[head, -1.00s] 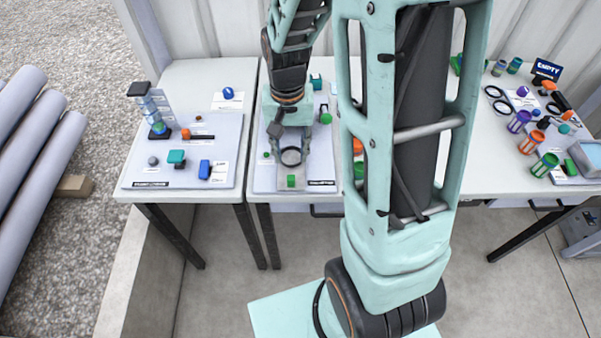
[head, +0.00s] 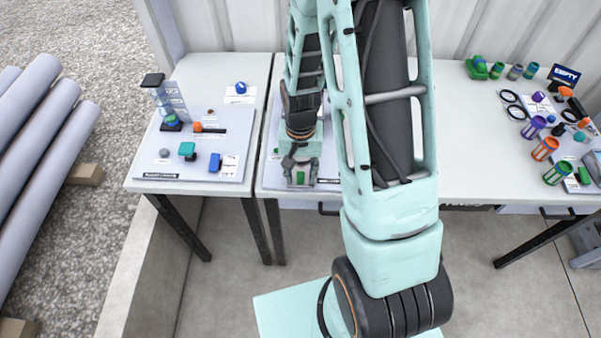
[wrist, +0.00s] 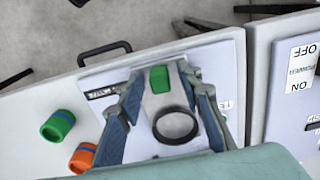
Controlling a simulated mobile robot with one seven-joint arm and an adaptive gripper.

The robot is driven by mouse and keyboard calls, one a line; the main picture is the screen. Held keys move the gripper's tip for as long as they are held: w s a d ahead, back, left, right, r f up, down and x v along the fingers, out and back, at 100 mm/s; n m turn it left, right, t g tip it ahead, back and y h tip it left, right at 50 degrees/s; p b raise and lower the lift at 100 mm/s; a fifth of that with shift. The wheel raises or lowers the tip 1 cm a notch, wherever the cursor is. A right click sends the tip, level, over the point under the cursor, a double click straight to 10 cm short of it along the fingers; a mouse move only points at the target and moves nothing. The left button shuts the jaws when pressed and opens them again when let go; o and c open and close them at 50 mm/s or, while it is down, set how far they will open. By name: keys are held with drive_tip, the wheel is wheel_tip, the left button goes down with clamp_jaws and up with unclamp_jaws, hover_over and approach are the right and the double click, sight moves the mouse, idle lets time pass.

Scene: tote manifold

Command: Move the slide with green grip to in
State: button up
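The slide's green grip (head: 301,177) is near the front edge of the middle panel. In the wrist view the green grip (wrist: 159,79) sits at the far end of a light grey slide (wrist: 160,102), beside a black ring (wrist: 175,125). My gripper (head: 300,170) is over the slide, pointing down. In the wrist view its two fingers straddle the slide, with the green grip between the tips. A gap shows on both sides, so it is open and holds nothing. I cannot tell its height above the panel. My arm hides much of the panel in the head view.
A green cylinder (wrist: 58,125) and an orange one (wrist: 82,157) stand to the left in the wrist view. A left table (head: 140,180) carries a panel with small coloured parts. Purple, orange and green holders stand at the right. A black drawer handle (wrist: 104,50) is at the table front.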

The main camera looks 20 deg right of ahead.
drive_tip(key=shift+c, duration=0.6)
clamp_jaws()
drive_tip(key=w+d, duration=0.1)
drive_tip(key=w, duration=0.2)
drive_tip(key=w+d+b, duration=0.1)
drive_tip(key=w, duration=0.3)
drive_tip(key=w+d+b, duration=0.1)
drive_tip(key=w, duration=0.2)
drive_tip(key=shift+w+d, duration=0.25)
drive_tip(key=shift+w, duration=0.15)
drive_tip(key=shift+w+r, duration=0.1)
drive_tip(key=shift+w, duration=0.1)
drive_tip(key=shift+o, duration=0.4)
unclamp_jaws()
drive_tip(key=shift+o, duration=0.2)
drive_tip(key=shift+s, duration=0.1)
